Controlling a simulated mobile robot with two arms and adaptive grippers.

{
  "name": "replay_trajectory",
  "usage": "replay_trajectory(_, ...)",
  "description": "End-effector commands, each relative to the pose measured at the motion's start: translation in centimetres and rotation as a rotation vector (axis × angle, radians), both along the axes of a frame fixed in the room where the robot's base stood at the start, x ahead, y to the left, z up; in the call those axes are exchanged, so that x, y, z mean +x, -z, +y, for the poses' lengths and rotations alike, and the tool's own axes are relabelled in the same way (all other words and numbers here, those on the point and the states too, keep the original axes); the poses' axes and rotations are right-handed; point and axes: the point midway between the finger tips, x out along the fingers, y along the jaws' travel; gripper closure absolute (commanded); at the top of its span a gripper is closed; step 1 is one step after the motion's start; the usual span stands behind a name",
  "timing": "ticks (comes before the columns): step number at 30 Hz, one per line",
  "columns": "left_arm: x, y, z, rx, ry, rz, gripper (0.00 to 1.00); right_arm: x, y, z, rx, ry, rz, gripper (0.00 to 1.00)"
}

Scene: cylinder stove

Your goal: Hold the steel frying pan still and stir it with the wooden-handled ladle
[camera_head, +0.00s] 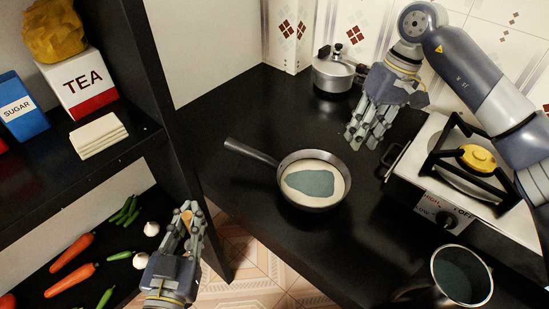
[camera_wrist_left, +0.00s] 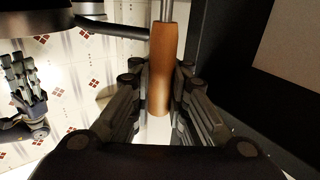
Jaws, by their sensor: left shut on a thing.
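The steel frying pan (camera_head: 316,207) sits on the black counter, its handle (camera_head: 250,151) pointing to the upper left. It holds pale contents with a grey-green patch. My left gripper (camera_head: 188,212) is low at the left, in front of the counter and away from the pan. It is shut on the ladle's wooden handle (camera_wrist_left: 160,70); a metal shaft (camera_wrist_left: 167,9) continues beyond it. The ladle's bowl is not visible. My right gripper (camera_head: 363,145) is open and empty above the counter, behind and right of the pan, touching nothing visible.
A lidded pot (camera_head: 334,75) stands at the back by the tiled wall. A stove (camera_head: 466,170) is at the right, with a dark pot (camera_head: 461,274) at its front. Shelves with a tea box (camera_head: 80,84) and vegetables (camera_head: 73,252) stand left.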

Motion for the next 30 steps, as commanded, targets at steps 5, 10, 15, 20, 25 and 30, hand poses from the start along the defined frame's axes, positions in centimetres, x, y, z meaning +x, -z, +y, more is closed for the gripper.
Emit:
replay_trajectory(5, 0.3, -0.3, -0.1, 0.0, 0.005, -0.003, 1.0, 0.0, 0.0, 0.1, 0.002, 0.001, 0.001, 0.74)
replay_trajectory(10, 2.3, -1.9, -0.9, 0.003, 0.056, -0.012, 1.0, 0.0, 0.0, 0.1, 0.003, 0.001, 0.001, 0.74)
replay_trajectory(15, 5.7, -4.7, -2.7, 0.004, 0.162, -0.015, 1.0, 0.0, 0.0, 0.1, 0.004, 0.001, 0.001, 0.74)
replay_trajectory(20, 8.5, -7.5, -4.6, 0.006, 0.276, -0.014, 1.0, 0.0, 0.0, 0.1, 0.004, 0.001, 0.001, 0.74)
replay_trajectory(25, 11.1, -10.2, -6.9, 0.006, 0.405, -0.011, 1.0, 0.0, 0.0, 0.1, 0.004, 0.001, 0.001, 0.74)
replay_trajectory(30, 13.5, -12.3, -9.8, 0.009, 0.554, -0.006, 1.0, 0.0, 0.0, 0.1, 0.004, 0.001, 0.001, 0.74)
